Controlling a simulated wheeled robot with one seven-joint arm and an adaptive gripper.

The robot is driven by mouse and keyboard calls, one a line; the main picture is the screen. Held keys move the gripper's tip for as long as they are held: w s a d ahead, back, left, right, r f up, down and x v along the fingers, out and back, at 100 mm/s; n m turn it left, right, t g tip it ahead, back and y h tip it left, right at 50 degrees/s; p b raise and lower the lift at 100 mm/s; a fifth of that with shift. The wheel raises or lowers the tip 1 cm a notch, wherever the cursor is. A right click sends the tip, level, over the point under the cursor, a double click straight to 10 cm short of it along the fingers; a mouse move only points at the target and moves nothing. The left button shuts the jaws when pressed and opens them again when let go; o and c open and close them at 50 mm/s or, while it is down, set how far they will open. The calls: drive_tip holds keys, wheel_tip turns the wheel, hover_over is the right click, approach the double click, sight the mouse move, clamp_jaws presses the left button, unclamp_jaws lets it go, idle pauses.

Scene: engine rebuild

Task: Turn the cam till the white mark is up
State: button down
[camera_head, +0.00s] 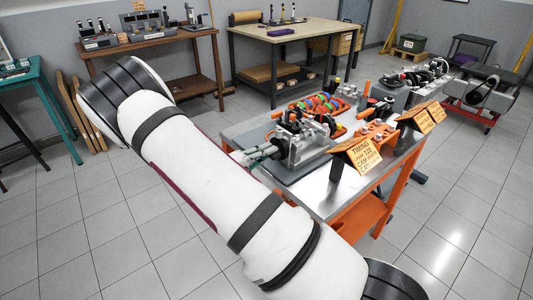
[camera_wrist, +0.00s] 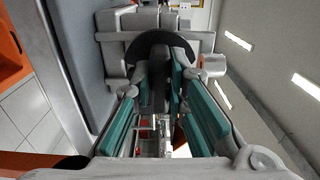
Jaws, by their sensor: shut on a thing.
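The cam assembly is on a grey metal fixture (camera_head: 312,150) at the near left of the steel-topped table in the head view. In the wrist view, a dark round disc (camera_wrist: 137,52) stands in front of a grey housing (camera_wrist: 115,20). My gripper (camera_wrist: 160,88) has teal-padded fingers on either side of a dark upright piece (camera_wrist: 158,72) at the disc and is shut on it. My gripper shows only partly in the head view (camera_head: 262,153), behind my white arm. I cannot make out a white mark in either view.
The steel table (camera_head: 322,192) has orange legs. Orange signs (camera_head: 360,153) stand along its near edge, right of the fixture. An orange tray (camera_head: 335,105) with coloured rings lies behind the fixture. A wooden workbench (camera_head: 285,32) stands farther back. Tiled floor is open at right.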

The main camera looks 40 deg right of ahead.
drive_tip(key=shift+a, duration=0.1)
idle(0.3)
drive_tip(key=c, duration=1.6)
unclamp_jaws()
drive_tip(key=a, duration=1.2)
drive_tip(key=shift+s, duration=0.2)
